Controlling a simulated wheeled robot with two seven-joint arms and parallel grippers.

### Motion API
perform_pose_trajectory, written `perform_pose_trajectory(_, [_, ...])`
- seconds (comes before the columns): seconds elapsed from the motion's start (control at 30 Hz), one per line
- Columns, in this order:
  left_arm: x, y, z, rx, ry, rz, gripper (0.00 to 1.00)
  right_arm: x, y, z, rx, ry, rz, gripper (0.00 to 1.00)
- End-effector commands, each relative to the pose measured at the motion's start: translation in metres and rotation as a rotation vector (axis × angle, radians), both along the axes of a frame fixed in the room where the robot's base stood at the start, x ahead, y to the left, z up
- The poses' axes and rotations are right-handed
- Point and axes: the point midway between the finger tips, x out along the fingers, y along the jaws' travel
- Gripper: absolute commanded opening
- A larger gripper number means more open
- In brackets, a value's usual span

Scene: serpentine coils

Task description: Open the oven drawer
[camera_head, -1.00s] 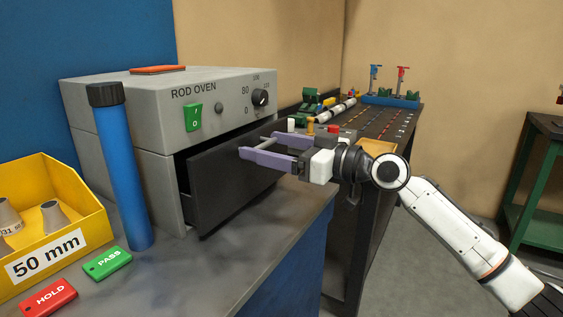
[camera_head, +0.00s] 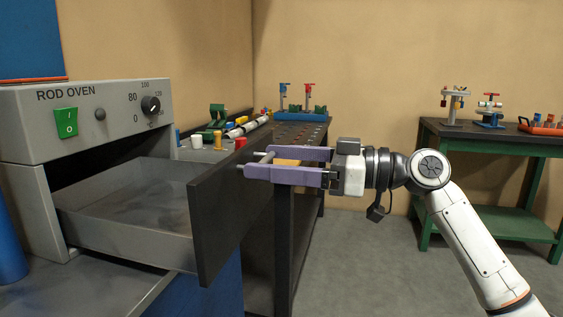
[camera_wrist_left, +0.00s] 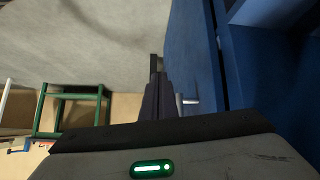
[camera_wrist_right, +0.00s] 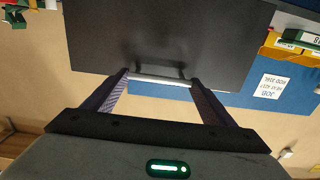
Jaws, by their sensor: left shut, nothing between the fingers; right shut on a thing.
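The grey rod oven (camera_head: 75,118) stands at the left in the head view. Its drawer (camera_head: 135,222) is pulled well out, and the empty-looking tray shows behind the black front panel (camera_head: 222,215). My right gripper (camera_head: 256,163) is shut on the drawer's handle, a thin bar on the front panel. In the right wrist view the handle (camera_wrist_right: 160,83) lies between the purple fingers, in front of the dark panel. My left gripper (camera_wrist_left: 157,78) is shut and empty, beside a blue cabinet in the left wrist view; it is out of the head view.
A dark bench (camera_head: 290,135) with several fixtures and rods stands behind the drawer. A green table (camera_head: 490,140) with small devices is at the right. The grey floor (camera_head: 360,260) is open between them. A blue cabinet (camera_wrist_left: 195,60) is close to my left gripper.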

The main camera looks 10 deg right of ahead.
Motion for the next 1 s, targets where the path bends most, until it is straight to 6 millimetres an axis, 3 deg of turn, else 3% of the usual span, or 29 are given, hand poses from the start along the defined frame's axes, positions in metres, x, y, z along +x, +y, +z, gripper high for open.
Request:
perform_pose_trajectory(0.43, [-0.003,-0.002,-0.002,-0.006,0.006,0.003,0.00,-0.002,-0.001,0.001,0.002,-0.004,0.007,0.38])
perform_pose_trajectory(0.47, [-0.003,-0.002,-0.002,-0.006,0.006,0.003,0.00,-0.002,-0.001,0.001,0.002,-0.004,0.007,0.80])
perform_pose_trajectory(0.57, [-0.002,-0.002,-0.002,-0.006,0.006,0.003,0.00,-0.002,-0.001,0.001,0.002,-0.003,0.007,0.97])
perform_pose_trajectory(0.87, [0.001,-0.002,0.000,-0.005,0.000,0.003,0.00,-0.002,-0.001,0.000,0.001,-0.002,0.008,0.97])
perform_pose_trajectory(1.0, [0.001,-0.002,-0.001,-0.006,-0.001,0.004,0.00,-0.006,-0.012,0.000,0.001,0.000,0.007,0.97])
